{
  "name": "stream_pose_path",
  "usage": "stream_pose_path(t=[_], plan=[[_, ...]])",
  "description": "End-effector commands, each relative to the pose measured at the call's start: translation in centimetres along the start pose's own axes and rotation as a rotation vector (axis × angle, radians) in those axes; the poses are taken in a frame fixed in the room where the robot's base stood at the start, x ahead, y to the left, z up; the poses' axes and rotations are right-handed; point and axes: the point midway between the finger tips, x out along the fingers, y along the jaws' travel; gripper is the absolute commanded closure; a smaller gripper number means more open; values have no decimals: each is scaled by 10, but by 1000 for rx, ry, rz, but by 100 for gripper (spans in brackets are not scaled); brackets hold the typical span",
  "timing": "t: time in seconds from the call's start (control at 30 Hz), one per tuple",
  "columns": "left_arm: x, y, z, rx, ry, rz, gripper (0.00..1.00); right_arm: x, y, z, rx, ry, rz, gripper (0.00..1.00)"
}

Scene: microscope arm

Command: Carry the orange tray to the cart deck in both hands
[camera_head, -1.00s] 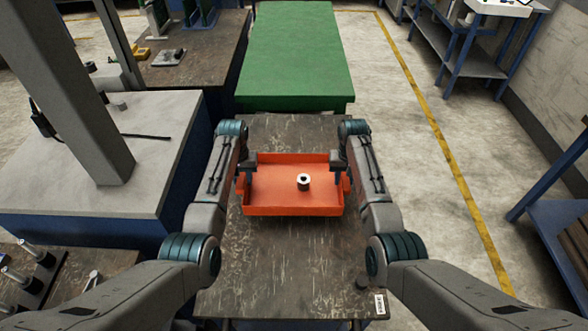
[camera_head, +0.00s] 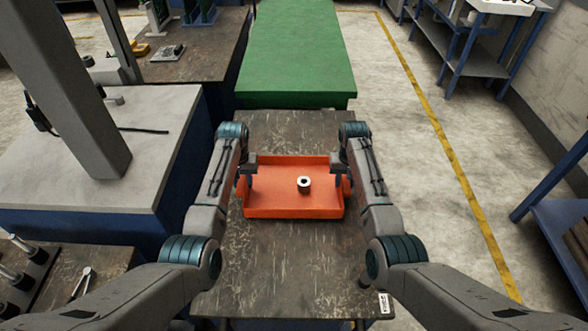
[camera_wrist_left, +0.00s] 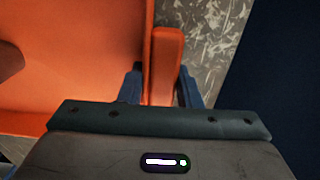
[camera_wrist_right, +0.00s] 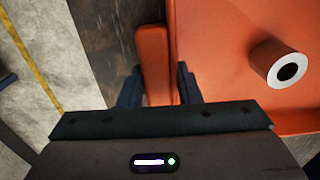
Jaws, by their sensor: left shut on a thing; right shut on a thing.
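The orange tray (camera_head: 265,211) is a shallow rectangular box above a dark worn tabletop (camera_head: 285,270). I cannot tell whether it touches that surface. A small white-and-dark cylinder with a hole (camera_head: 304,184) stands inside, right of centre; it also shows in the right wrist view (camera_wrist_right: 283,66). My left gripper (camera_head: 247,176) is shut on the tray's left handle, which shows between its fingers in the left wrist view (camera_wrist_left: 164,62). My right gripper (camera_head: 339,176) is shut on the right handle, seen in the right wrist view (camera_wrist_right: 153,60). No surface is clearly marked as the cart deck.
A long green-topped platform (camera_head: 295,55) stands ahead, just beyond the dark tabletop. A pale bench (camera_head: 60,180) with a thick grey column (camera_head: 72,95) is close on the left. Open floor with a yellow line (camera_head: 440,150) lies to the right, with blue-framed shelving (camera_head: 480,60) beyond.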

Motion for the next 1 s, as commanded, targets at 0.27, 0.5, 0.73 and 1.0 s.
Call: stream_pose_path(t=[0.27,0.5,0.73,1.0], plan=[[13,0,0,0,-1,0,63,12,0,-1,1,2,1,63],[13,0,0,0,-1,0,47,12,0,0,0,1,0,47],[5,0,-1,0,2,0,47,12,0,0,0,0,0,47],[-46,0,-1,1,5,1,47,12,0,0,0,0,0,47]])
